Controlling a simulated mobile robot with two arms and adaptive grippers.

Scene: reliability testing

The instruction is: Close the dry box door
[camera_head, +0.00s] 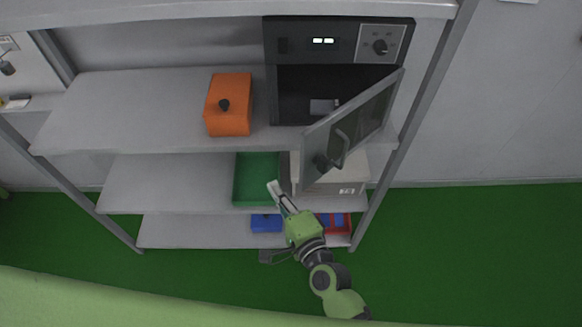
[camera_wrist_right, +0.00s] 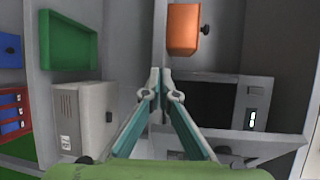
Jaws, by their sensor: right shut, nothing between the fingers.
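The dry box (camera_head: 338,27) is a black cabinet with a dial panel and lit display on the top right of the shelf. Its grey-framed glass door (camera_head: 352,122) stands open, swung out over the shelf's front edge, with a handle on it. The dark opening shows a small grey item inside. In the right wrist view the dry box (camera_wrist_right: 254,104) is at the right, with the door (camera_wrist_right: 238,140) below it. My right gripper (camera_head: 274,188) is shut and empty, in front of the shelves, left of and below the door's free edge. It also shows in the wrist view (camera_wrist_right: 161,82). My left gripper is not in view.
An orange box (camera_head: 229,110) with a black knob stands left of the dry box. A green tray (camera_head: 243,199) and a light-coloured box (camera_head: 346,179) are on the middle shelf. Blue (camera_head: 266,223) and red (camera_head: 345,224) bins are below. Green floor at right is clear.

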